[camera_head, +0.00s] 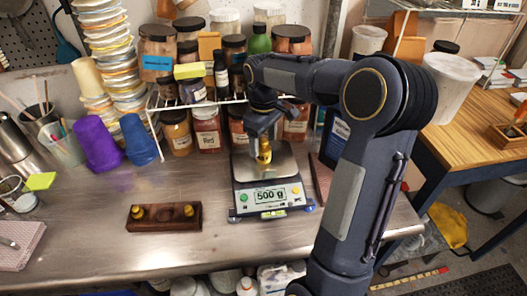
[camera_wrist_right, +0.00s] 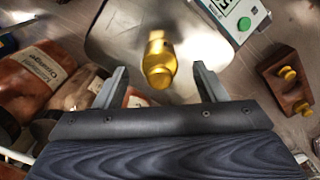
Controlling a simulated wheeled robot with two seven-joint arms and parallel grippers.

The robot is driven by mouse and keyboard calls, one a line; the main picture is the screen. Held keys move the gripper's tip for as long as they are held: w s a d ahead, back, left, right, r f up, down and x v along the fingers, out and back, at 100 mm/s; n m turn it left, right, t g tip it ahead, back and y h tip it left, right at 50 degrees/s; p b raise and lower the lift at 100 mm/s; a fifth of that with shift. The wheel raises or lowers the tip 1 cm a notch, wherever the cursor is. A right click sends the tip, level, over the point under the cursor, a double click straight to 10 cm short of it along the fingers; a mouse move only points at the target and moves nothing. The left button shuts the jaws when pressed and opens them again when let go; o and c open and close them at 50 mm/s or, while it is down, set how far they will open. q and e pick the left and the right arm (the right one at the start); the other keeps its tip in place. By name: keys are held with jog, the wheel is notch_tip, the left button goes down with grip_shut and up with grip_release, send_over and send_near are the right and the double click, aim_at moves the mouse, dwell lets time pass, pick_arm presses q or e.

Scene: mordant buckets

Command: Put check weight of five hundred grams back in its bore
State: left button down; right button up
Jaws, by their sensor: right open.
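The brass check weight (camera_head: 264,152) stands on the steel pan (camera_head: 282,162) of the bench scale (camera_head: 270,196), whose display reads 500 g. My right gripper (camera_head: 262,136) is above the pan at the weight. In the right wrist view the gripper (camera_wrist_right: 160,72) is open, with the brass weight (camera_wrist_right: 158,58) between and just beyond its fingertips, not clamped. The dark wooden weight block (camera_head: 163,222) lies left of the scale with two smaller brass weights (camera_head: 138,212) in it, near its ends. An empty bore cannot be made out. My left gripper is not in view.
A wire rack with jars (camera_head: 207,130) stands close behind the scale. Purple (camera_head: 97,146) and blue (camera_head: 138,139) cups and a stack of tubs (camera_head: 108,50) are at the left. The steel bench between block and scale is clear. A wooden table (camera_head: 470,125) is at the right.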

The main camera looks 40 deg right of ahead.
aim_at(264, 150)
notch_tip(264, 150, down, 2)
jog(key=shift+f, duration=0.15)
grip_shut()
dwell(0.4)
